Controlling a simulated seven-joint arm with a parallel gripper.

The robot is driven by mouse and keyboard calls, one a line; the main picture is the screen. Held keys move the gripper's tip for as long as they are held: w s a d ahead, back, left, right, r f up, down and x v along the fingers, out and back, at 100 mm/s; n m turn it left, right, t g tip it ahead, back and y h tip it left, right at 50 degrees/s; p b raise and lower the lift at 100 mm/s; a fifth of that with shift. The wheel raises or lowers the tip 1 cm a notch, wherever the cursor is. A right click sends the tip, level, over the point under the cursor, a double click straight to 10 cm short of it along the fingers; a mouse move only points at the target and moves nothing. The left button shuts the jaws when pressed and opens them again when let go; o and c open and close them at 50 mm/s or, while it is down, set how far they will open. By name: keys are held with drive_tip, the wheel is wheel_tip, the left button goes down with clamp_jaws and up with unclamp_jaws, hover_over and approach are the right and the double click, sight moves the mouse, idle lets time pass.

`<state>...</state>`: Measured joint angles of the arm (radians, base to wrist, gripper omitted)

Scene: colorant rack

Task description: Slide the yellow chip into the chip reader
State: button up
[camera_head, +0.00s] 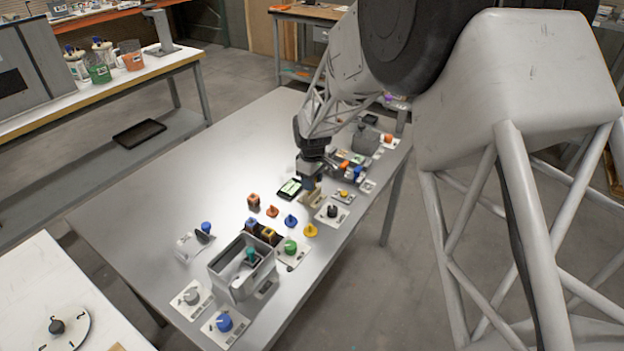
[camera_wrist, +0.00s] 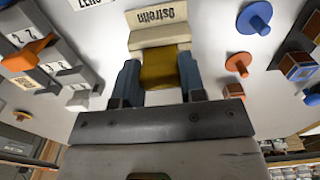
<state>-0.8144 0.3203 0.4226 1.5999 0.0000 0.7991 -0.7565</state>
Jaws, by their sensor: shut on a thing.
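My gripper (camera_wrist: 160,82) is shut on the yellow chip (camera_wrist: 159,70), with one blue-grey finger on each side of it. The chip's far edge meets a beige block (camera_wrist: 160,38) with a printed label, which looks like the chip reader. I cannot tell whether the chip's edge is inside the block or only against it. In the head view my gripper (camera_head: 309,180) points down over the beige block (camera_head: 311,198) near the table's right edge. The chip cannot be made out there.
A dark device with a lit screen (camera_head: 290,188) lies just left of the gripper. Orange (camera_head: 272,211), blue (camera_head: 291,221) and yellow (camera_head: 310,231) pegs stand nearer the front. A grey bin (camera_head: 236,285) stands at the front. The table's left side is clear.

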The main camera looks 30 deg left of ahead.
drive_tip(key=shift+f, duration=1.05)
drive_tip(key=o, duration=1)
drive_tip(key=shift+r, duration=0.15)
drive_tip(key=shift+r, duration=3.75)
